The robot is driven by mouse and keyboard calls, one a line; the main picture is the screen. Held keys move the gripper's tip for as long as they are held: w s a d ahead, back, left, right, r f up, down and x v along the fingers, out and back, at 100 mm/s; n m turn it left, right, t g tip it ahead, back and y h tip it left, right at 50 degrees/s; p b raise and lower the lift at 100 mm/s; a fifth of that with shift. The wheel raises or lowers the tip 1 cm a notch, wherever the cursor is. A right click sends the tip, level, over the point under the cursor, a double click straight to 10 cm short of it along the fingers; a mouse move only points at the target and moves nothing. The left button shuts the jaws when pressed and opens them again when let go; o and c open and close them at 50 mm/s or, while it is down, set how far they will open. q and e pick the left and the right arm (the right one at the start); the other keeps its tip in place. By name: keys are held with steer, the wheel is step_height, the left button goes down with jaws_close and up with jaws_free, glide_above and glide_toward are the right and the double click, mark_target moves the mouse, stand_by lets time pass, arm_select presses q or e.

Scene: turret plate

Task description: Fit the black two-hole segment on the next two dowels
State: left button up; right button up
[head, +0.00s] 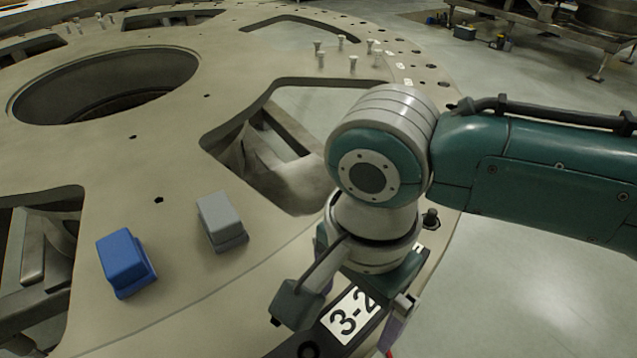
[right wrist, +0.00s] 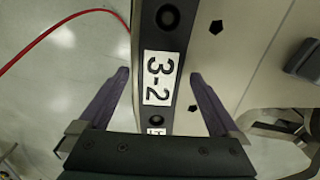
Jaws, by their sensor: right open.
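The black segment, with a white "3-2" label, lies along the rim of the turret plate (head: 150,190) at the bottom of the head view (head: 366,334). In the right wrist view the segment (right wrist: 172,50) runs top to bottom, with dark round holes above and below the label. I cannot tell whether dowels fill them. My right gripper (right wrist: 160,75) is open, its purple fingers on either side of the segment, apart from it. In the head view my right wrist hides part of the segment. My left gripper is not in view.
A blue block (head: 122,258) and a grey block (head: 218,219) sit on the plate, left of my right arm. Several pale pegs (head: 353,63) stand near the far rim. The plate has large cut-out openings. A red cable (right wrist: 50,35) crosses the floor.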

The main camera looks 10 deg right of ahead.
step_height(320, 180, up, 10)
steer(key=p, duration=0.2)
steer(key=shift+p, duration=0.35)
steer(key=shift+a, duration=0.1)
stand_by(0.4)
steer(key=s+a+r+n+t+y+p, duration=0.2)
steer(key=s+n+y+p, duration=0.1)
steer(key=s+n, duration=0.4)
steer(key=s+d+r+n+t+h+p, duration=0.1)
steer(key=s+d+r+n+p, duration=0.1)
steer(key=s+d+n, duration=0.3)
steer(key=d+r+n+t+h+p, duration=0.1)
steer(key=d+r+n+h, duration=0.1)
steer(key=d, duration=0.5)
step_height(320, 180, up, 37)
steer(key=p, duration=3.6)
steer(key=shift+a+f, duration=0.2)
steer(key=shift+a, duration=0.05)
steer(key=shift+s, duration=0.1)
